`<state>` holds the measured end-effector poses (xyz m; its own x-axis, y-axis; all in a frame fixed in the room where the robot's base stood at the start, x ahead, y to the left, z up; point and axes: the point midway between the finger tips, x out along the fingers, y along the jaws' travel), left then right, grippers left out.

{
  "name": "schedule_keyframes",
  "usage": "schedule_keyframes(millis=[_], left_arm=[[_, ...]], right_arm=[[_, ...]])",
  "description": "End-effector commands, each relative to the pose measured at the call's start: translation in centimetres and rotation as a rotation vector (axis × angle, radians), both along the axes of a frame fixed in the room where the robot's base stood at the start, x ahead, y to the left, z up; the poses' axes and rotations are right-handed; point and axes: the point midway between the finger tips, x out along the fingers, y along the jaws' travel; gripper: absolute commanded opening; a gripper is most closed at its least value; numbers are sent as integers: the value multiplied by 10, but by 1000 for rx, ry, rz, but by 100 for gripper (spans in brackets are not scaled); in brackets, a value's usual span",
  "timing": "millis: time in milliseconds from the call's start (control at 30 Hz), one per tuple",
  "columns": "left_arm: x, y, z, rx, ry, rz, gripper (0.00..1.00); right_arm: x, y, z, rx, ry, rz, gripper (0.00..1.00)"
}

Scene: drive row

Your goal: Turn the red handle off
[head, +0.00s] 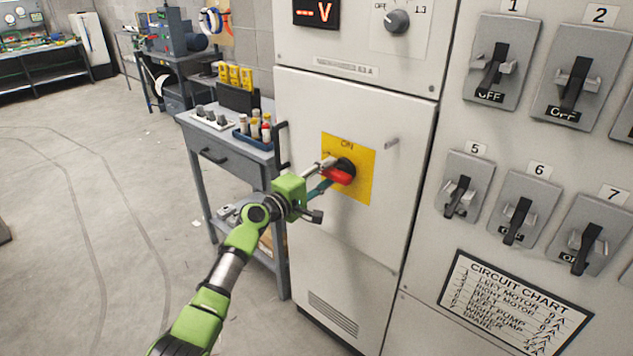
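The red handle (341,177) sits on a black round hub on a yellow plate (362,188) marked "ON" at its top. The plate is on the pale cabinet door. The handle looks roughly horizontal, but its left end is partly hidden by my gripper. My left gripper (327,173) is at the handle's left end, one finger above and one below it. I cannot tell whether the fingers press on the handle or stand apart from it. My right gripper is not in view.
Lever switches (494,68) and a circuit chart (513,306) are on the right panel. The floor at left is clear.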

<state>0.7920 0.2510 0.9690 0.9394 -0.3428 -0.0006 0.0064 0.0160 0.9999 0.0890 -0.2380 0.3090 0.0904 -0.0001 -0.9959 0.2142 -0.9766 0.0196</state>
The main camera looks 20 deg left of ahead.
Motion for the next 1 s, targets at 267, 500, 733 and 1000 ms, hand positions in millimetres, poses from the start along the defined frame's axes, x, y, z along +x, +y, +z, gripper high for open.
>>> schedule_keyframes(millis=[267,500,733,1000], left_arm=[[-37,13,-3,4,3,0,35],[-80,28,-2,2,3,-1,35],[-104,36,-2,2,5,-3,35],[-109,38,-2,0,4,-4,35]], right_arm=[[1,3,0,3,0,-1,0],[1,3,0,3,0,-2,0],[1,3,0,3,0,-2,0],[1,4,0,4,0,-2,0]])
